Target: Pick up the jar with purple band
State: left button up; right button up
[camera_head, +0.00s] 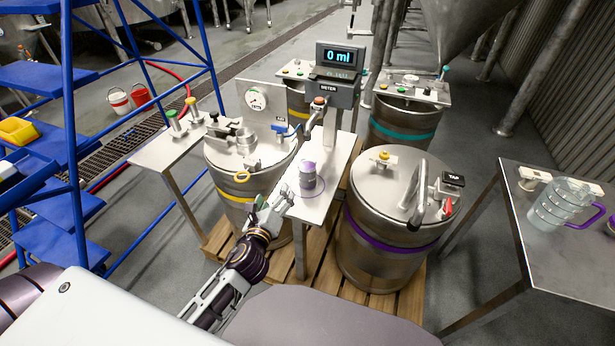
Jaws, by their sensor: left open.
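A small grey jar with a purple band (308,174) stands upright on the narrow white shelf (322,205) in front of the meter, inside a purple ring mark. My left gripper (275,206) is at the shelf's left front edge, below and left of the jar. It is open, with nothing seen between its fingers, and apart from the jar. My right gripper is out of view.
The meter (336,77) reads 0 ml behind the jar. A yellow-banded vessel (247,160) stands left and a purple-banded vessel (385,240) with a tap stands right, both on a wooden pallet. A jug with a purple handle (562,205) sits on the right table (560,260).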

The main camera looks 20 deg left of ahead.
aim_at(303, 170)
pick_arm(q)
jog(key=d+m, duration=0.1)
jog(key=m, duration=0.1)
jog(key=d+r+m+t+h, duration=0.1)
jog(key=m, duration=0.2)
jog(key=d+r+m+h, duration=0.1)
jog(key=m, duration=0.1)
jog(key=shift+w+d+t, duration=0.1)
jog(key=shift+w+t, duration=0.3)
jog(key=shift+d+r+m+h, duration=0.1)
jog(key=shift+d+m+h, duration=0.2)
jog(key=shift+m, duration=0.3)
jog(key=shift+d+r+m+h, duration=0.1)
jog(key=shift+d+m+h, duration=0.1)
jog(key=shift+m+h, duration=0.3)
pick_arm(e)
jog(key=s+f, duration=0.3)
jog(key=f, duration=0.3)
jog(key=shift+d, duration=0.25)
pick_arm(q)
jog(key=shift+w, duration=0.1)
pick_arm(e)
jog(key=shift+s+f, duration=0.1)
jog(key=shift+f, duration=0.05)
